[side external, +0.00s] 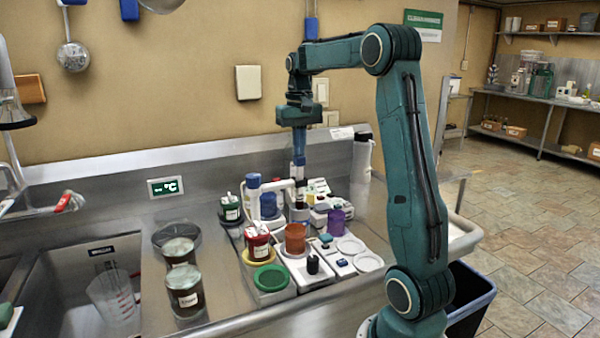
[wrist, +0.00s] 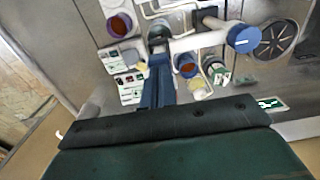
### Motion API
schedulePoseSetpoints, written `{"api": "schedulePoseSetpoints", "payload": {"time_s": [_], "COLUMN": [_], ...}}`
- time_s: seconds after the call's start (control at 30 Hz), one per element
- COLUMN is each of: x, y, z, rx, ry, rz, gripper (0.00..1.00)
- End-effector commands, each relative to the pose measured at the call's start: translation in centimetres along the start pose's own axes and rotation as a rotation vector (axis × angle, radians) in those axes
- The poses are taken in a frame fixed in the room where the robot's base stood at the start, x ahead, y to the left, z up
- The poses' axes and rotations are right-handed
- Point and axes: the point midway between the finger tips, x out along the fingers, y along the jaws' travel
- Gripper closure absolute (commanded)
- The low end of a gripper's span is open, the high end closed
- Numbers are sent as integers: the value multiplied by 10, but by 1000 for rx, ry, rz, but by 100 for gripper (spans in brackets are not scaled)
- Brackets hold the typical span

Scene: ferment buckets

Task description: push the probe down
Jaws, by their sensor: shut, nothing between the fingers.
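A white stand with a blue cap (side external: 253,181) has a horizontal white arm (side external: 278,185) reaching right. What looks like the probe (side external: 299,195), a slim upright piece, is at the arm's end below my gripper. My gripper (side external: 298,162) points straight down with its blue fingers shut and empty, just above the probe. In the wrist view the fingers (wrist: 160,62) lie beside the arm's end, and the stand's blue cap (wrist: 244,39) is to the right. Whether the fingertips touch the probe is unclear.
Red (side external: 257,242), green-lidded (side external: 271,278), orange (side external: 295,238) and purple (side external: 336,222) containers stand close around the stand. Two dark jars (side external: 185,292) are at the front left, beside a sink with a clear jug (side external: 113,295). A white bottle (side external: 362,157) stands behind.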

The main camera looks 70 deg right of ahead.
Motion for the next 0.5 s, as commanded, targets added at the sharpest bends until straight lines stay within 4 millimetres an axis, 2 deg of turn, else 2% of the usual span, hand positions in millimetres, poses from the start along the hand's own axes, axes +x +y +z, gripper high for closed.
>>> {"api": "schedulePoseSetpoints", "payload": {"time_s": [0.5], "x": [11], "y": [0], "z": [0], "rx": [0], "ry": [-1], "rz": [0], "gripper": [100]}}
